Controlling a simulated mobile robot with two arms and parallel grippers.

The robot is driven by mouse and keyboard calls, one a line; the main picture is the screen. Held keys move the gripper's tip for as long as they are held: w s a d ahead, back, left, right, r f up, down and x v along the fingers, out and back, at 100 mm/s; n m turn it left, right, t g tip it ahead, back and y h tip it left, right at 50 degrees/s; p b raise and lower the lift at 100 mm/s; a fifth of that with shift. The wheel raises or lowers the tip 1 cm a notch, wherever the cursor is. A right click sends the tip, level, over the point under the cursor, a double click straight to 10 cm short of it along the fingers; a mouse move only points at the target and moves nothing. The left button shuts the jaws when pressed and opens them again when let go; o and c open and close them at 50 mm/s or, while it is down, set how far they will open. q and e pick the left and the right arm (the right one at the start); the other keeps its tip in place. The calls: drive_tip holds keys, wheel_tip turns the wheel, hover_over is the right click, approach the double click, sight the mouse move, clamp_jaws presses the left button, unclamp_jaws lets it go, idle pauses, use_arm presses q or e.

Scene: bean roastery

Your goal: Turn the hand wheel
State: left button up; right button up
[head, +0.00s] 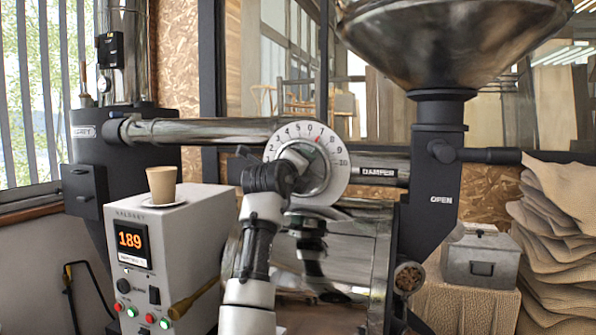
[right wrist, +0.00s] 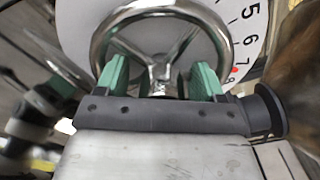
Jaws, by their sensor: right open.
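The hand wheel is a chrome ring with spokes and a hub, mounted before a white numbered dial (head: 340,158). In the head view the wheel (head: 318,172) is partly hidden by my right gripper (head: 289,163). In the right wrist view the wheel's rim (right wrist: 160,12) arches above the hub. My right gripper (right wrist: 157,80) faces it with its green fingers apart, one on each side of the hub. The lower rim is hidden by the gripper, and I cannot tell whether the fingers touch it. A red mark sits by the dial's 7. My left gripper is out of view.
A control box (head: 182,240) reading 189 stands at left, with a paper cup (head: 161,184) on top. A horizontal pipe (head: 215,131) runs behind the dial. A big metal hopper (head: 455,45), a grey metal box (head: 481,260) and stacked sacks (head: 560,240) are at right.

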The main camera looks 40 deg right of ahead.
drive_tip(key=b+v, duration=0.3)
drive_tip(key=v, duration=0.7)
drive_tip(key=shift+s+a, duration=0.2)
drive_tip(key=shift+a, duration=0.15)
drive_tip(key=shift+f, duration=0.1)
